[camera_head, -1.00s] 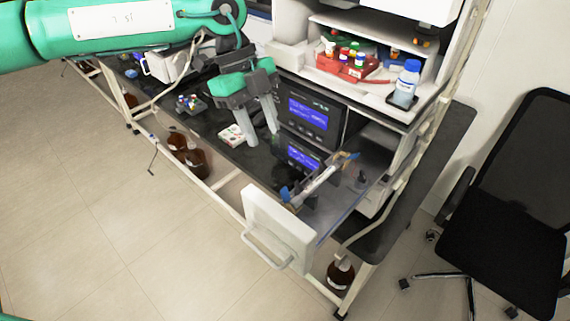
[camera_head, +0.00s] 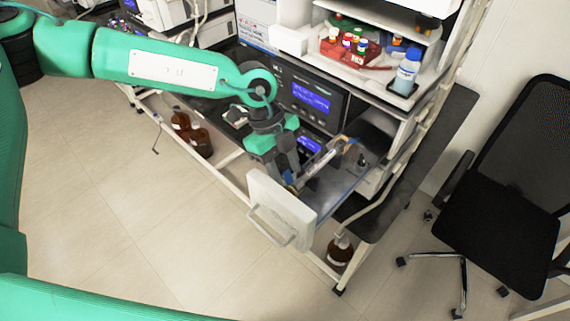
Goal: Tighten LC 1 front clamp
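An open drawer with a white front panel (camera_head: 283,215) sticks out of the instrument stack. In it lies a slim white-and-metal column (camera_head: 318,162), held by clamps at its two ends. My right gripper is out of view.
Instrument modules with blue screens (camera_head: 311,97) stand behind the drawer. A red vial rack (camera_head: 350,47) and a blue-capped bottle (camera_head: 407,70) are on the shelf above. Brown bottles (camera_head: 200,142) stand low at the left, another (camera_head: 340,250) below the drawer. A black chair (camera_head: 500,190) is at the right.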

